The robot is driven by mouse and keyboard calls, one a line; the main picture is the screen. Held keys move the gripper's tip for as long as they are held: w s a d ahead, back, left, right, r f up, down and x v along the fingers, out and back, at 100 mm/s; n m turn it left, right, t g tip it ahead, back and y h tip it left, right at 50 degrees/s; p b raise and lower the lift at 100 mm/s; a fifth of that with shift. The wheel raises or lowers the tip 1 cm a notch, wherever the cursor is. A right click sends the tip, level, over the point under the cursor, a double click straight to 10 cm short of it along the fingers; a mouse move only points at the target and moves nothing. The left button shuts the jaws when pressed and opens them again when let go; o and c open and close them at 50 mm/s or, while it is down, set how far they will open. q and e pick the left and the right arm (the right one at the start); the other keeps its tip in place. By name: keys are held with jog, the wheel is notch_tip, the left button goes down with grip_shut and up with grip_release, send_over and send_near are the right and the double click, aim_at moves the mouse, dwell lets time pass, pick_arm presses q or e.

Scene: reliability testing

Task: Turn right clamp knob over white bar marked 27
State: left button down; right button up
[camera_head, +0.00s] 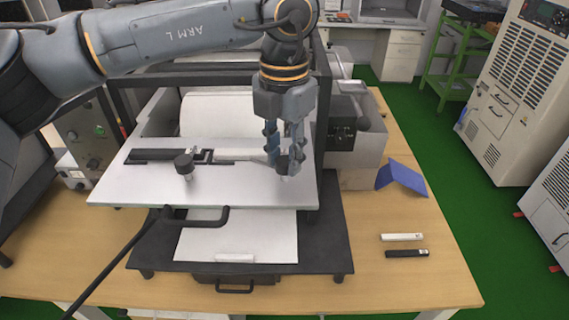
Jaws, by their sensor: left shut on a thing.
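The left gripper (284,157) points down over the right side of the silver plate (130,190), its fingers shut around the right clamp knob (283,166). The dark knob is mostly hidden between the fingertips. A white bar (238,154) lies along the plate, its right end running to the gripper; no number on it can be read. The left clamp knob (184,162) stands free on its post, beside a black bar (155,155) at the left. The right gripper is not in view.
A loose white bar (401,237) and black bar (407,254) lie on the wooden table at the right. A blue angled piece (402,178) stands behind them. A dark machine frame rises behind the plate. The table's front right is clear.

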pick_arm(q)
jog(key=m+b, duration=0.1)
jog(key=m, duration=0.1)
jog(key=shift+f+m, duration=0.15)
jog(key=shift+m, duration=0.25)
jog(key=m+b, duration=0.1)
jog(key=m, duration=0.1)
jog(key=shift+m, duration=0.4)
jog(key=m+b, duration=0.1)
jog(key=m, duration=0.2)
jog(key=shift+r+m, duration=0.2)
jog(key=shift+m, duration=1.9)
jog(key=c, duration=1)
grip_release()
